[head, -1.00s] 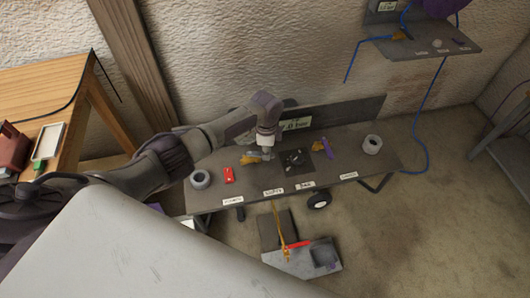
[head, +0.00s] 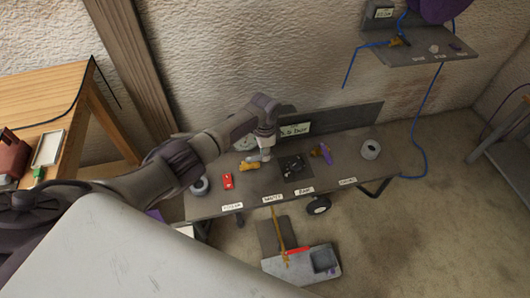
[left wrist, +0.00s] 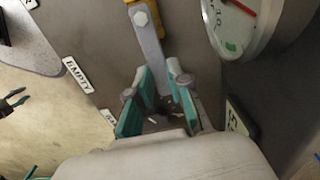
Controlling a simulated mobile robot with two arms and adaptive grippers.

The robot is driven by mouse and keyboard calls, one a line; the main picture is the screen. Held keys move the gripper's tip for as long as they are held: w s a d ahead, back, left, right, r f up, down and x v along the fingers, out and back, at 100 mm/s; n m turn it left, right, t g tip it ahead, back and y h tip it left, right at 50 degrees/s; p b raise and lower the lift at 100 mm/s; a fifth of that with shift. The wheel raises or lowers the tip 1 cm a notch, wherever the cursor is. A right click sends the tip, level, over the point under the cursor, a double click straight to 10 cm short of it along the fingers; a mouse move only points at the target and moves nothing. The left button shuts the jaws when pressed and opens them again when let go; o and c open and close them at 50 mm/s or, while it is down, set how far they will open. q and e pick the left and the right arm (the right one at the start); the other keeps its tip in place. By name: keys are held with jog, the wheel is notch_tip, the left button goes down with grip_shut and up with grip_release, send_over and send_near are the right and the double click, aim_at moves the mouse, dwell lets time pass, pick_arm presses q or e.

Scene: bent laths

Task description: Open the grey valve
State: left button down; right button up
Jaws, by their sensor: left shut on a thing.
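The grey valve's yellow body (head: 249,166) sits on the dark bench in the head view. Its flat grey lever (left wrist: 150,48) and a pale bolt head show in the left wrist view, with yellow at the top edge. My left gripper (head: 264,156) is over the lever end beside the body. In the left wrist view its teal-padded fingers (left wrist: 158,100) stand on both sides of the lever and are shut on it. The fingers partly hide the lever's end. My right gripper is not in view.
The bench (head: 345,166) also carries a red thing (head: 227,181), a dark square plate (head: 294,167), another yellow-and-purple fitting (head: 322,153) and round grey things (head: 371,149). A dial with a red needle (left wrist: 236,18) is close on the right in the wrist view.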

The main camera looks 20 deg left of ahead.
pick_arm(q)
jog(key=shift+w, duration=0.1)
jog(key=c, duration=1.1)
grip_release()
notch_tip(320, 180, up, 12)
jog(key=shift+r, duration=0.1)
